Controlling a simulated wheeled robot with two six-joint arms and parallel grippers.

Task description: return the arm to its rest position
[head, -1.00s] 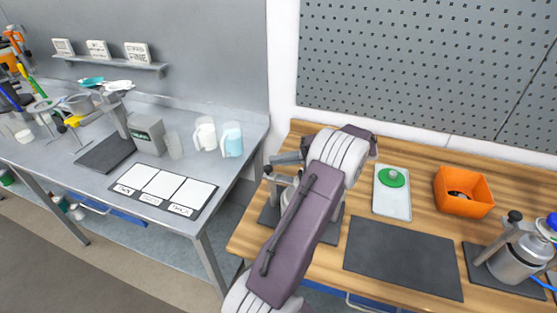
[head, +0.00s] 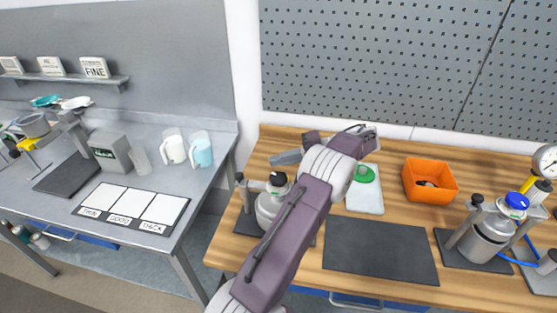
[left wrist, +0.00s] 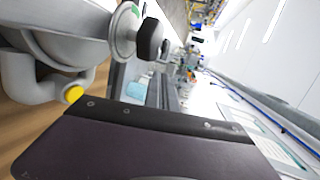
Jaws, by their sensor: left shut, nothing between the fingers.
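My left arm rises from the bottom centre of the head view, its purple forearm crossing the front of the wooden bench. The left wrist view shows a broad dark purple part of my own arm along the bottom. My right gripper is not in view.
A metal pot (head: 270,204) stands close left of my forearm. Right of it are a white tray (head: 364,201) with a green lid (head: 364,174), a dark mat (head: 380,250), an orange bin (head: 431,181) and another pot (head: 487,240). The pegboard (head: 380,65) stands behind.

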